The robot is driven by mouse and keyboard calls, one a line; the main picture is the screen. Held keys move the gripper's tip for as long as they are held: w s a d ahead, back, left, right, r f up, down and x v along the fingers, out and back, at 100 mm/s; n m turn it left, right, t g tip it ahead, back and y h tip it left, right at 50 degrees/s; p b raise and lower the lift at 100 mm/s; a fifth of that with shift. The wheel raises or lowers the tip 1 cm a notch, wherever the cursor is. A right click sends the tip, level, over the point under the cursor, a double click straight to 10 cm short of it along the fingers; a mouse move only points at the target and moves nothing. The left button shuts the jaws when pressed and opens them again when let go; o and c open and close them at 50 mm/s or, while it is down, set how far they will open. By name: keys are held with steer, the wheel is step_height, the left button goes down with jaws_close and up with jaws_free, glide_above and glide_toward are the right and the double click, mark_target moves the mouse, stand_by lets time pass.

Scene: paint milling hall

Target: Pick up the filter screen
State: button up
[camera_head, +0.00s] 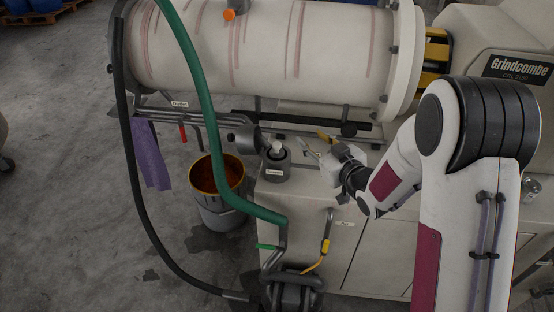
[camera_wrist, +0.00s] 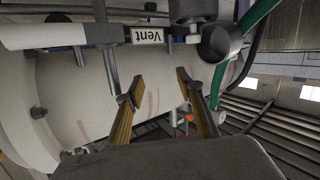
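I cannot pick out the filter screen for certain in either view. A short grey cylindrical holder (camera_head: 276,170) with a white knob-like top and a label stands on the machine's ledge; whether a screen sits in it I cannot tell. My gripper (camera_head: 317,143) is to the right of this holder in the head view, apart from it and pointing left. In the wrist view my gripper (camera_wrist: 166,99) shows two yellow-padded fingers spread apart, with nothing between them. The pale mill drum lies beyond the fingers.
The pale mill drum (camera_head: 270,45) spans the back. A grey pipe end (camera_wrist: 220,42) and a Vent label (camera_wrist: 147,35) are close in the wrist view. A green hose (camera_head: 207,110) and an open bucket (camera_head: 218,200) are left of the ledge. A small metallic cylinder (camera_head: 531,189) stands far right.

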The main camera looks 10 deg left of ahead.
mark_target(280, 146)
steer(key=s+a+f+n+y, duration=0.1)
steer(key=s+a+f+y, duration=0.1)
steer(key=a+f+y, duration=0.2)
steer(key=shift+s+a+f, duration=0.25)
steer(key=shift+a+f, duration=0.45)
steer(key=shift+f, duration=0.15)
steer(key=shift+x, duration=1.3)
steer(key=shift+x, duration=2.6)
steer(key=shift+w+d+f, duration=0.1)
steer(key=shift+w+d, duration=0.05)
jaws_close()
